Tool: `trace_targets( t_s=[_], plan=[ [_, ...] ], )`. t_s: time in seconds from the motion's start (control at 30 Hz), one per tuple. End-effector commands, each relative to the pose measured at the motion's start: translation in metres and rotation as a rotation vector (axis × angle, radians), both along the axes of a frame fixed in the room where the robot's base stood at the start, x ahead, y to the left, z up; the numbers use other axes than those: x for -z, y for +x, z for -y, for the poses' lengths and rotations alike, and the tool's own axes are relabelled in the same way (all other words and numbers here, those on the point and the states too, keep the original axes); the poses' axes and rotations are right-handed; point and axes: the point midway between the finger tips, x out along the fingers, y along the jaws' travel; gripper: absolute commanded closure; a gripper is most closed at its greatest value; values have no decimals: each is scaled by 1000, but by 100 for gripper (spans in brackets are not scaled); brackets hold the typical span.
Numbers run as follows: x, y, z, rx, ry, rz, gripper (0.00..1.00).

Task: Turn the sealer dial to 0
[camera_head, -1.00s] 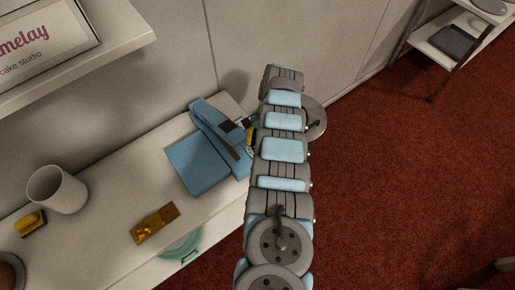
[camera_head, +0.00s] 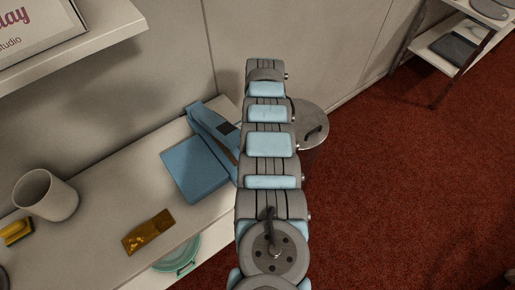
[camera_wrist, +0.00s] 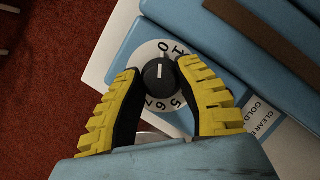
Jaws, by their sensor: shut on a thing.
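The sealer (camera_head: 195,168) is a blue box with a long arm, at the right end of the white counter in the head view. Its dial (camera_wrist: 159,73) is a small black knob with a white line, on a white numbered disc (camera_wrist: 167,102) in the wrist view. The line stands nearly upright in the picture, its upper end close to the 0, a little left of it. My gripper (camera_wrist: 159,72) has yellow ridged fingers, shut on the knob from both sides. In the head view my arm hides the gripper and the dial.
A gold packet (camera_head: 148,232) and a white cup (camera_head: 46,194) stand on the counter (camera_head: 105,205) to the left. A shelf with a box (camera_head: 40,32) hangs above. A round grey lidded bin (camera_head: 313,118) is right of my arm. Red floor (camera_head: 420,190) lies open at right.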

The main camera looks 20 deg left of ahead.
Motion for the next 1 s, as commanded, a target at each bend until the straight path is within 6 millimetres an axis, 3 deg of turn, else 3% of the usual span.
trace_targets(
  t_s=[0.3,0.33,0.37,0.77,1.0],
  plan=[
    [2,-1,0,0,0,-1,100],
    [2,0,0,0,0,-1,57],
    [2,0,0,1,-1,-1,48],
    [-3,0,0,0,1,0,48],
    [-26,2,2,1,-1,3,48]
  ],
)
